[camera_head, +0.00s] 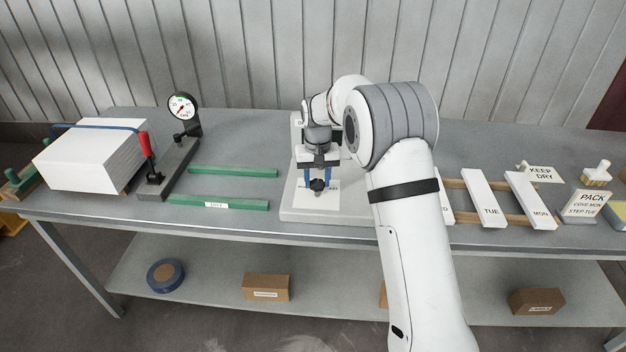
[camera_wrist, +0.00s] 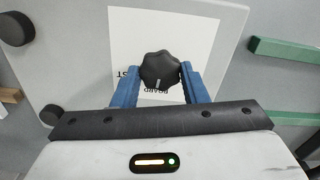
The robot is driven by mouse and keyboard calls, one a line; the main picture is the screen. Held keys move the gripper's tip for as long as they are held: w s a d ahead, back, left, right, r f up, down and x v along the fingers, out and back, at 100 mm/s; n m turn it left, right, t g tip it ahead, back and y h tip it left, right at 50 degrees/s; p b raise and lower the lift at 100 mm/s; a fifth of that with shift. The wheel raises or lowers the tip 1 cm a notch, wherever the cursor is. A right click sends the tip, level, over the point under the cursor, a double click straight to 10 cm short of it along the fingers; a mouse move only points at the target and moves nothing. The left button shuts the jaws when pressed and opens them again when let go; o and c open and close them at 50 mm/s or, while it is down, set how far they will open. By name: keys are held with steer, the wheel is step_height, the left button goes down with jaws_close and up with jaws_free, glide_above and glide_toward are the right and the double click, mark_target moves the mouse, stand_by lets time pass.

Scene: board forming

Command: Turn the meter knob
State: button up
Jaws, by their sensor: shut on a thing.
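The meter knob (camera_wrist: 161,70) is black and lobed, with a short pale mark on its face. It stands on a white label with partly hidden print (camera_wrist: 130,30) on a light grey panel (camera_wrist: 232,18). My gripper (camera_wrist: 160,80) has its two blue fingers on either side of the knob, shut on it. In the head view the knob (camera_head: 317,185) shows dark between the blue fingers of my gripper (camera_head: 318,178), which points down over the panel. Part of the panel is hidden by my arm.
A round dial gauge (camera_head: 182,107) on a stand with a red-handled lever (camera_head: 146,145) is at the left, beside a stack of white boards (camera_head: 90,160). Two green rails (camera_head: 232,172) lie left of the panel.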

mark_target(317, 182)
steer(key=shift+w+r+n, duration=0.2)
steer(key=shift+n, duration=0.4)
steer(key=o, duration=1)
steer(key=shift+f, duration=0.15)
steer(key=shift+c, duration=0.2)
steer(key=shift+s, duration=0.1)
steer(key=shift+r+b, duration=0.45)
steer(key=shift+r, duration=3.45)
